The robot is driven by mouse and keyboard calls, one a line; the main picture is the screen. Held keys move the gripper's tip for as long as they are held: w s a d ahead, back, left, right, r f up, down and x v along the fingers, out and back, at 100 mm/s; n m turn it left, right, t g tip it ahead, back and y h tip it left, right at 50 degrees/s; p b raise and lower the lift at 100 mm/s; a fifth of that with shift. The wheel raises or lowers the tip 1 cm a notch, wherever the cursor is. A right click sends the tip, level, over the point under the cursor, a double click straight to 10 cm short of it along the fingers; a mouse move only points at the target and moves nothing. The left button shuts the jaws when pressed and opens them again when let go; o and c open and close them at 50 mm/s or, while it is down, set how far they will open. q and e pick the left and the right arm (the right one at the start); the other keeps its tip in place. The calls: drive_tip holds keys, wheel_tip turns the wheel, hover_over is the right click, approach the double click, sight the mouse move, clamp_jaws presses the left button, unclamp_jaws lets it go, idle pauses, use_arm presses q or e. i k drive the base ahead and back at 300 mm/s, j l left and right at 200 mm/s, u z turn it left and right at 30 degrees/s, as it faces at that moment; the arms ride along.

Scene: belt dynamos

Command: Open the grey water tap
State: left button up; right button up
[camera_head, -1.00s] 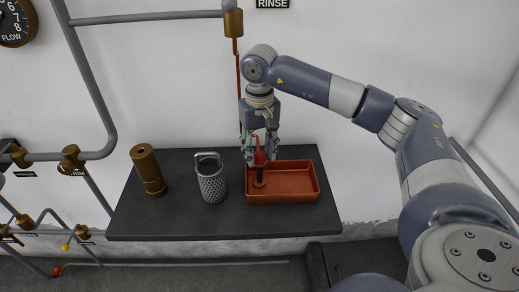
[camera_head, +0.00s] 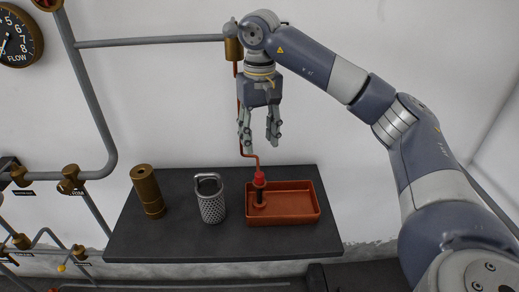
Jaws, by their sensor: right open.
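My right gripper (camera_head: 259,138) is open and empty, pointing down above the red-topped dark cylinder (camera_head: 259,190). A gap separates its fingertips from that cylinder. A brass fitting (camera_head: 232,48) at the end of a grey pipe is left of the gripper's wrist. A small grey part (camera_head: 231,27) on top of it, possibly the tap's handle, is partly crowded by my arm. A thin copper-red tube (camera_head: 248,155) runs down from the fitting, beside the left finger, to the cylinder. I cannot tell for certain which part is the grey water tap. My left gripper is not in view.
The dark shelf (camera_head: 180,245) holds a brass cylinder (camera_head: 147,190), a perforated metal basket (camera_head: 210,203) with a handle, and an orange tray (camera_head: 318,205) around the red-topped cylinder. Grey pipes (camera_head: 85,85) and brass valves (camera_head: 70,180) line the left wall, below a flow gauge (camera_head: 18,38).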

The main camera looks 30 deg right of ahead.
sight(229, 30)
drive_tip(key=k+j, duration=0.1)
drive_tip(key=k, duration=0.4)
drive_tip(key=k+j, duration=0.15)
drive_tip(key=k, duration=0.35)
drive_tip(key=k+j, duration=0.1)
drive_tip(key=k, duration=0.4)
